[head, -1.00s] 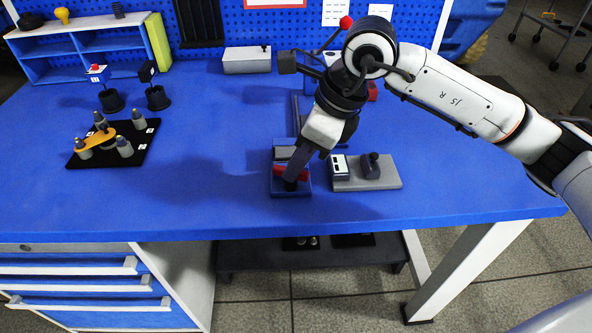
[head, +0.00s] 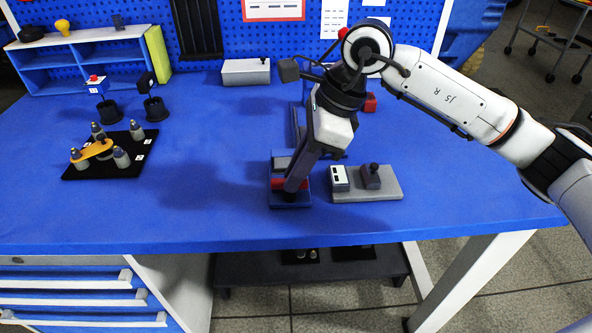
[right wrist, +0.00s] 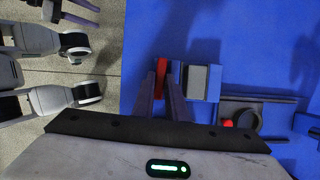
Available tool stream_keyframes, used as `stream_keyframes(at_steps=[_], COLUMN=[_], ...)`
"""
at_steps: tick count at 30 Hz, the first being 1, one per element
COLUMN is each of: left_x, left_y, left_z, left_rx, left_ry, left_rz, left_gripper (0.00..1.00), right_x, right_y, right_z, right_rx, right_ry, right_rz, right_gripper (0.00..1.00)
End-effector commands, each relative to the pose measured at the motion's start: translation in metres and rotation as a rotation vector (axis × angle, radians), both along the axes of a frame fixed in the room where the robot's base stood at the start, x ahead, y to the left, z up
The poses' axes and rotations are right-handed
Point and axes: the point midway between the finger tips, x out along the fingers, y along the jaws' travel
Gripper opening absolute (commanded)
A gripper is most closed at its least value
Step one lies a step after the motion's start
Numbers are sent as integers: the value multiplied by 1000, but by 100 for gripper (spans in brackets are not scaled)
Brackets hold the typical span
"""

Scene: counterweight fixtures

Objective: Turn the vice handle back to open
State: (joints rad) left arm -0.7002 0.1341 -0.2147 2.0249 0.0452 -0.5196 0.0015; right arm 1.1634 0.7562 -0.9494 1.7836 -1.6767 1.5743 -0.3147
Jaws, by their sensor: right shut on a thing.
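The vice (head: 291,201) is a small blue fixture with a grey block and a red part, near the table's front edge. My right gripper (head: 290,188) reaches down to it and is shut on the red part, taken as the vice handle (right wrist: 161,78). In the right wrist view the two fingers (right wrist: 161,85) stand on either side of the red part, beside the grey block (right wrist: 206,82). The fingers hide part of the handle. My left gripper (right wrist: 90,13) shows only at the top left of the right wrist view, with its fingers apart and nothing between them.
A grey plate (head: 388,187) with a white switch box and dark knob stands just right of the vice. A black board (head: 80,171) with grey pegs and an orange link lies at left. A grey box (head: 246,73) stands behind. The table between is clear.

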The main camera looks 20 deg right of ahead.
Motion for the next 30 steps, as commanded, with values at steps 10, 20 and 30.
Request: stream_keyframes(at_steps=[10,20,30], left_x=[5,5,4], left_y=[0,0,0], left_z=[3,3,4], left_rx=[1,1,3], left_ry=[-11,-11,-6], left_rz=[0,0,-1], left_gripper=[42,42,42], right_x=[0,-1,-10], right_y=[0,-7,-30], right_z=[0,18,78], right_rx=[0,0,0], right_ry=[-1,-3,-3], right_rz=[-1,-2,-2], right_gripper=[31,31,31])
